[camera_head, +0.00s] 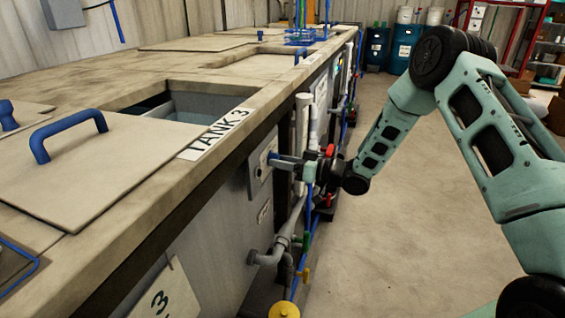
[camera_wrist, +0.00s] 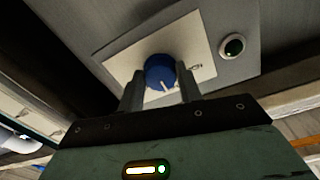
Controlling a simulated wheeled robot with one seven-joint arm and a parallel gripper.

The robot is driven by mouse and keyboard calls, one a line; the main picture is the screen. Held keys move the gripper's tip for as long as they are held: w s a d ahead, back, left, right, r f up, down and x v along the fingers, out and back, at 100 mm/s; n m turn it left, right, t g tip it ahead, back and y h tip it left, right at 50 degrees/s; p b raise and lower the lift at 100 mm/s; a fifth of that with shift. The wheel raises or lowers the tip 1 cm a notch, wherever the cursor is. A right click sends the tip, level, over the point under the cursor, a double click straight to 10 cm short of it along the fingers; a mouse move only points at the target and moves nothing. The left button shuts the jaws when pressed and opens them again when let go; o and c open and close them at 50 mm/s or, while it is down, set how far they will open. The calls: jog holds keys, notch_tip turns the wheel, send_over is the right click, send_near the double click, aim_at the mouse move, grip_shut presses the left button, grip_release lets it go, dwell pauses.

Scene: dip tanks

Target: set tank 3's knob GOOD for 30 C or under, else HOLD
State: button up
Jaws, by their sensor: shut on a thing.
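The blue knob (camera_wrist: 160,74) sits on a pale plate (camera_wrist: 117,64) on the tank's side. A white pointer line on it points downward in the wrist view. Lettering right of the knob is only partly readable. My gripper (camera_wrist: 160,80) is shut on the knob, one finger on each side. In the head view, my gripper (camera_head: 276,161) reaches the panel (camera_head: 258,177) on the front of tank 3, below the white TANK 3 label (camera_head: 216,133). I cannot make out any temperature reading.
Grey pipes (camera_head: 286,238) and a yellow valve handle (camera_head: 284,310) stick out below my gripper. A lid with a blue handle (camera_head: 67,133) lies on the tank top. The floor (camera_head: 375,250) to the right is clear.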

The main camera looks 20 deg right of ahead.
jog(key=shift+f+n+b, duration=0.15)
jog(key=shift+n+b, duration=0.15)
jog(key=n+b, duration=1.1)
jog(key=b, duration=0.2)
jog(key=shift+w+d, duration=0.1)
jog(key=shift+d, duration=0.05)
jog(key=shift+n, duration=0.4)
jog(key=o, duration=1)
